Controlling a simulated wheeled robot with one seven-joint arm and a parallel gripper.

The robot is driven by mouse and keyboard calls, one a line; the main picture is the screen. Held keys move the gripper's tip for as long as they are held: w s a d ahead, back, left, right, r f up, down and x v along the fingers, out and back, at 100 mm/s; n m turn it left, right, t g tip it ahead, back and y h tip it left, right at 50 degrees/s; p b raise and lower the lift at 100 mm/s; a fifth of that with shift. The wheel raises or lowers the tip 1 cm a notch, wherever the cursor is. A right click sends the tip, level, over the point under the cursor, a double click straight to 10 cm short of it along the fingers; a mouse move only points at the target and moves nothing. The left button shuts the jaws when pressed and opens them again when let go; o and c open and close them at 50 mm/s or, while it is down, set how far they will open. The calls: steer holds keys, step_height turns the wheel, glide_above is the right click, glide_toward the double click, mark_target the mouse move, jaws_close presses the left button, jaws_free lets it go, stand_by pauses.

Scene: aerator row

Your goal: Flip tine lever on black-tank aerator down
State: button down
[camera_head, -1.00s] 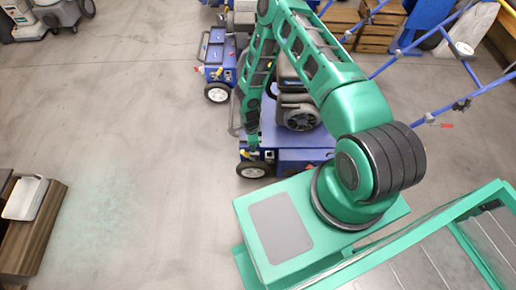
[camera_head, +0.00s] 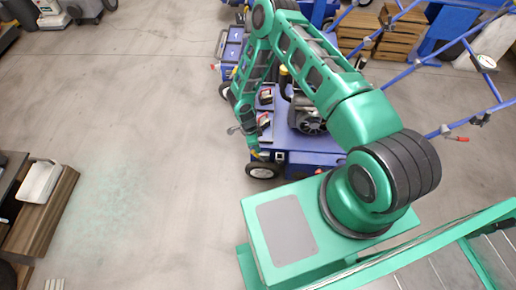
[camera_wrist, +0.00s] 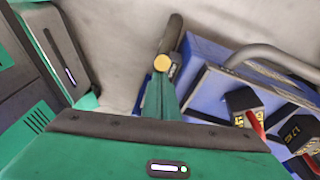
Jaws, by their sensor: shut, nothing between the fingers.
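The nearest aerator (camera_head: 306,158) is a blue machine with a dark engine on top, just beyond my base in the head view. In the wrist view its blue deck (camera_wrist: 205,80) fills the right side. A dark lever with a yellow end (camera_wrist: 170,45) stands at the deck's left edge. My gripper (camera_head: 255,152) is low at the aerator's left side, above the front wheel. In the wrist view the green fingers (camera_wrist: 161,95) are shut and empty, pointing at the yellow end; I cannot tell whether they touch it. Which tank is black is unclear.
Another blue machine (camera_head: 230,45) stands behind. Wooden crates (camera_head: 398,38) and blue rails are at upper right.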

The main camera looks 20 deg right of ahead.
steer(key=shift+w+a, duration=0.25)
steer(key=shift+a, duration=0.4)
steer(key=shift+r, duration=0.25)
steer(key=v, duration=0.9)
steer(key=shift+d, duration=0.2)
